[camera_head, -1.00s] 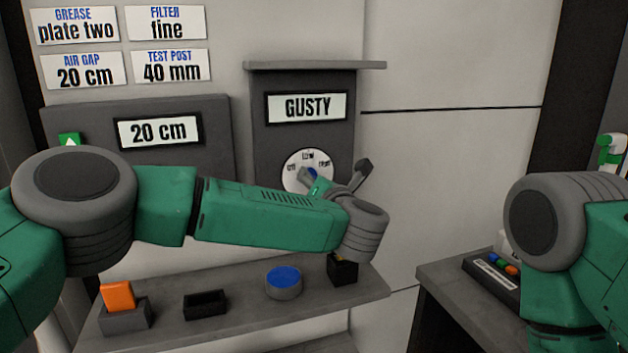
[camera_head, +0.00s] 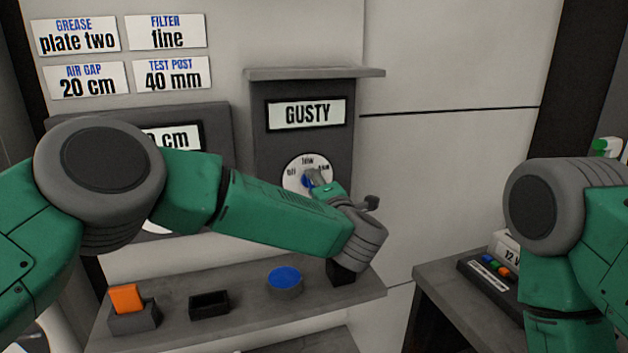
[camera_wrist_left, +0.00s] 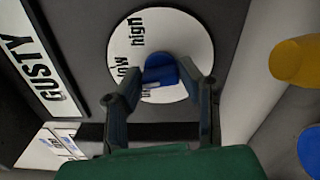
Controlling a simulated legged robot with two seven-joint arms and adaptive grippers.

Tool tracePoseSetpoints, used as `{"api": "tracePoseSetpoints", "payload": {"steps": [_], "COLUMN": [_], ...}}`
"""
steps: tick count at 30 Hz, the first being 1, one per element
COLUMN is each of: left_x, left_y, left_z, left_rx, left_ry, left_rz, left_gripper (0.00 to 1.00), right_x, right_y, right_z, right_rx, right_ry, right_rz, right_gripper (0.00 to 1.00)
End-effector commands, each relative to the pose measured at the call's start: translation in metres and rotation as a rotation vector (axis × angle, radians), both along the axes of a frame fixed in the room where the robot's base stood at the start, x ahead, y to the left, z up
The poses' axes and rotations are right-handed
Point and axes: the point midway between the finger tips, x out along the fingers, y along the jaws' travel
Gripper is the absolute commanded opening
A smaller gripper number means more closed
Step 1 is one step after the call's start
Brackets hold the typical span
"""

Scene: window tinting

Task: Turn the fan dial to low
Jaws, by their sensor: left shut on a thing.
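The fan dial (camera_head: 296,165) is a white disc on a dark grey panel, under a display reading GUSTY (camera_head: 307,113). Its markings read off, low and high. My left gripper (camera_head: 316,180) is at the dial, with its fingers shut on the blue knob (camera_head: 307,183). In the left wrist view the blue knob (camera_wrist_left: 160,70) stands between the two fingers of the left gripper (camera_wrist_left: 161,82). The fingers hide part of the dial's markings, and I cannot tell exactly which mark the knob points to. My right gripper is out of view; only its arm shows.
A second display (camera_head: 172,138) is partly covered by my arm. A side table (camera_head: 440,290) stands at the right.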

Motion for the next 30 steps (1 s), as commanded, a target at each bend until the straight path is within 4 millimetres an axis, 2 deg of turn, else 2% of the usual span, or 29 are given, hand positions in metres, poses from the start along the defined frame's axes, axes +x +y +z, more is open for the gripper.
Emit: {"api": "tracePoseSetpoints", "payload": {"steps": [12,28,29,30], "left_x": [-0.002,-0.0024,-0.0024,-0.0025], "left_y": [-0.0027,-0.0033,-0.0034,-0.0033], "left_z": [-0.0063,-0.008,-0.0081,-0.008], "left_rx": [0.165,0.183,0.183,0.183], "left_ry": [0.066,0.074,0.074,0.073], "left_rz": [-0.007,-0.009,-0.009,-0.009], "left_gripper": [0.03,0.03,0.42,0.52], "right_x": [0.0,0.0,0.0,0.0], "right_y": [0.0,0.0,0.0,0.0], "right_z": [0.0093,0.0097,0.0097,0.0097], "right_rx": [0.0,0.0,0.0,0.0], "right_ry": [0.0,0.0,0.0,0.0], "right_rz": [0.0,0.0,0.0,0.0], "right_gripper": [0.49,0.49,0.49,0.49]}}
